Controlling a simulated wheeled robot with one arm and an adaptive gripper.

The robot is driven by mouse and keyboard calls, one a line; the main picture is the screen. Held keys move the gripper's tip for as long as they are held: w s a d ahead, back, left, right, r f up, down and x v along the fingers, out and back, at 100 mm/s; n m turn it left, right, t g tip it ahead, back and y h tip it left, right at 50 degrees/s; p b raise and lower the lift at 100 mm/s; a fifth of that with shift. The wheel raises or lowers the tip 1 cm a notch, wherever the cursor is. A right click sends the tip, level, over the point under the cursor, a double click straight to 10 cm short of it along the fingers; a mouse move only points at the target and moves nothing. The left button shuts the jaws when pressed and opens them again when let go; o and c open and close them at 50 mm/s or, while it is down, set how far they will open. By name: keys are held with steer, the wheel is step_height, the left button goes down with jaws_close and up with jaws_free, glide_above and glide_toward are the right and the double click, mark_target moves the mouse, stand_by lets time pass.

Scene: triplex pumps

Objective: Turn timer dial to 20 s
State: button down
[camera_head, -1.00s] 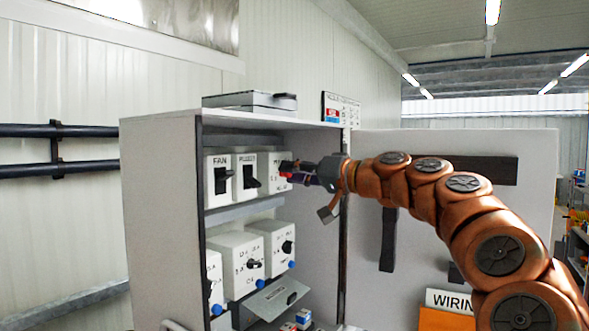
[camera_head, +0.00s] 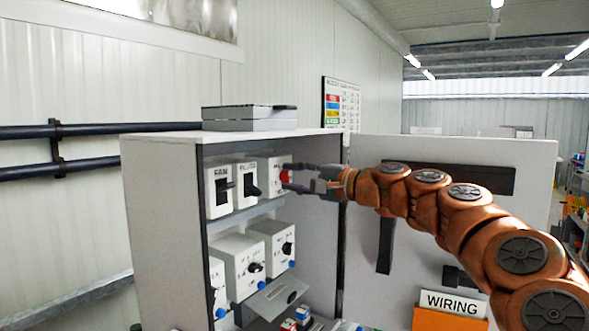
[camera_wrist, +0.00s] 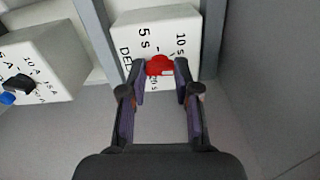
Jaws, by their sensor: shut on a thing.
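The timer is a white box (camera_head: 268,165) at the right end of the cabinet's upper row. Its red dial (camera_head: 285,176) faces my gripper (camera_head: 291,177). In the wrist view the red dial (camera_wrist: 158,65) sits between the two fingertips of my gripper (camera_wrist: 160,69), which is shut on it. The timer box (camera_wrist: 128,28) shows the printed marks "5 s" and "10 s" and part of the word "DEL". A small white mark shows at the dial's lower right. Other marks are partly hidden by the dial and fingers.
Beside the timer are a white box marked FAN (camera_head: 217,189) and another switch box (camera_head: 246,184). Dial boxes (camera_head: 240,265) stand on the shelf below. The open cabinet door (camera_head: 500,240) is behind my arm. A grey case (camera_head: 250,118) lies on the cabinet top.

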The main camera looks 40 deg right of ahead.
steer(key=m+p, duration=0.2)
steer(key=m, duration=0.1)
steer(key=m+p, duration=0.1)
steer(key=shift+r+m, duration=0.25)
steer(key=shift+m, duration=0.15)
steer(key=m+p, duration=0.4)
steer(key=shift+f+m, duration=0.1)
steer(key=shift+m, duration=0.2)
steer(key=m+p, duration=0.1)
steer(key=m, duration=0.2)
steer(key=shift+f, duration=0.2)
steer(key=shift+m, duration=2.2)
steer(key=c, duration=0.8)
jaws_free()
steer(key=shift+c, duration=0.2)
